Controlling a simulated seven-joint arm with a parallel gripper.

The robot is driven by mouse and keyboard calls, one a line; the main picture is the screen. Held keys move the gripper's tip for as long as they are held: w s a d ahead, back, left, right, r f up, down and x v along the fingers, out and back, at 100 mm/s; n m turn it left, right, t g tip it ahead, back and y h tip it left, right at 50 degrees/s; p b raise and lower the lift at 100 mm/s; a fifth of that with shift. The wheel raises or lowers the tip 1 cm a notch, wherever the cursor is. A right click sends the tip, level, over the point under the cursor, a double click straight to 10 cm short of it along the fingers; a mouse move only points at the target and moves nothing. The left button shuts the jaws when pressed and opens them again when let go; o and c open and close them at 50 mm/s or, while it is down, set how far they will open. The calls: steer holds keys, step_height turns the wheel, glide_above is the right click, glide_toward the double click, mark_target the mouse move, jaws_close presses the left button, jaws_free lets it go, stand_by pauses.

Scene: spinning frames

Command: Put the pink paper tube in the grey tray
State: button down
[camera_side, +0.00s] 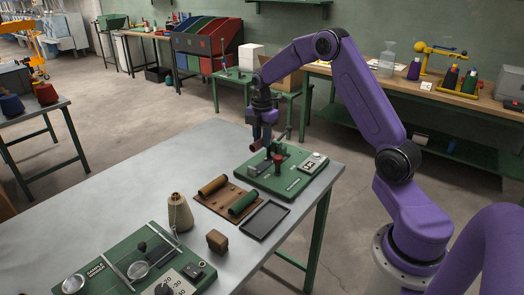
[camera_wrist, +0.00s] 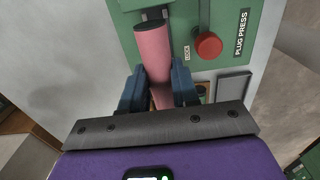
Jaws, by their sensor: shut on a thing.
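The pink paper tube (camera_wrist: 153,45) is between the two blue fingers of my gripper (camera_wrist: 158,90) in the wrist view, and the gripper is shut on it. In the side view my gripper (camera_side: 262,137) is over the back left of the green plug press (camera_side: 290,185), with the tube (camera_side: 256,146) showing small and dark reddish at the fingertips. The tube's lower end is hidden by the gripper in the wrist view. The grey tray (camera_side: 265,221) lies flat on the table in front of the press and looks empty. It seems to show in the wrist view (camera_wrist: 233,87) too.
A brown rack (camera_side: 218,201) with a brown tube and a green tube lies left of the tray. A thread cone (camera_side: 180,213) and a brown block (camera_side: 217,241) stand nearby. The press has a red knob (camera_wrist: 208,45). The table's left back is clear.

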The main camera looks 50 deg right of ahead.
steer(key=s+a+r, duration=0.4)
steer(key=s+a, duration=0.8)
steer(key=a, duration=0.2)
steer(key=s+a+f+g, duration=0.1)
steer(key=s+a, duration=0.1)
steer(key=s, duration=0.6)
steer(key=s+a+g, duration=0.1)
steer(key=s+a, duration=0.1)
steer(key=s, duration=0.7)
glide_above(266, 220)
steer(key=f, duration=0.8)
steer(key=shift+s+d+f, duration=0.1)
steer(key=shift+s+f, duration=0.2)
steer(key=shift+s, duration=0.1)
steer(key=shift+w+f, duration=0.7)
steer(key=shift+f, duration=1.6)
steer(key=shift+f, duration=0.1)
